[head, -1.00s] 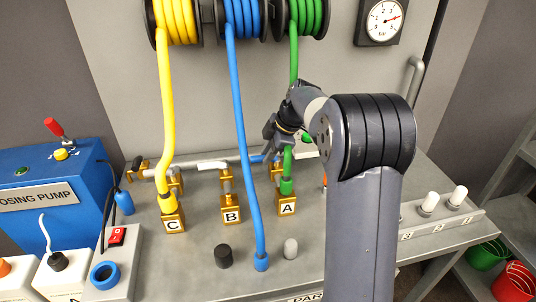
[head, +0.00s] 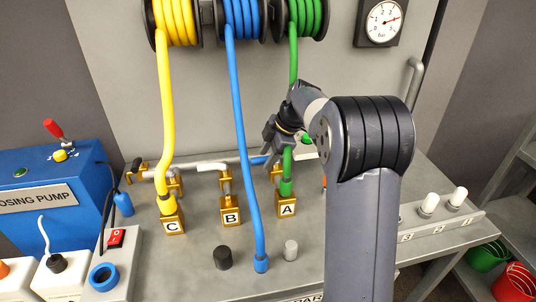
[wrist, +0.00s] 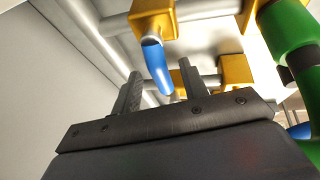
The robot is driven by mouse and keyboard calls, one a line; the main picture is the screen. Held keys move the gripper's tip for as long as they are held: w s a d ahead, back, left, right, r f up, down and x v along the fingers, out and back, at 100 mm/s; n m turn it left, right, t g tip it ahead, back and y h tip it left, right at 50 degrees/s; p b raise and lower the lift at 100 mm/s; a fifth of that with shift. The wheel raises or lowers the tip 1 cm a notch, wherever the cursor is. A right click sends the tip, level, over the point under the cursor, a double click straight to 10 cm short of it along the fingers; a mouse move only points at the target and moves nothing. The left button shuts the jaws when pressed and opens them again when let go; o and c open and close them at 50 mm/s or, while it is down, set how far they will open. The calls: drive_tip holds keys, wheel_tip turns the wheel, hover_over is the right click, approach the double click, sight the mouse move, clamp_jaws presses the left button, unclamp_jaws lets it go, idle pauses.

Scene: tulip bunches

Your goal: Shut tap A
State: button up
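Tap A is a brass valve (head: 277,173) on the pipe behind the brass block labelled A (head: 287,207). Its blue lever (head: 258,160) points left in the head view. In the wrist view the blue lever (wrist: 157,65) hangs from a brass body (wrist: 153,20), its free end towards my gripper. My gripper (head: 274,152) is at tap A, just above the lever. Its two fingers are apart in the wrist view (wrist: 160,85), with the lever showing in the gap between them. I cannot tell whether a finger touches it. My arm hides part of the area right of A.
A green hose (head: 287,170) rises from block A, close right of my gripper. A blue hose (head: 241,150) hangs to the left. Taps B (head: 225,183) and C (head: 174,183), with a yellow hose (head: 167,120), stand further left. A pressure gauge (head: 383,20) hangs on the panel.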

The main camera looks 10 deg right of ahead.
drive_tip(key=v, duration=1)
drive_tip(key=shift+d+r, duration=0.15)
drive_tip(key=shift+r, duration=0.2)
drive_tip(key=shift+s+f, duration=0.1)
drive_tip(key=x, duration=1)
drive_tip(key=shift+f, duration=0.35)
drive_tip(key=shift+r, duration=0.1)
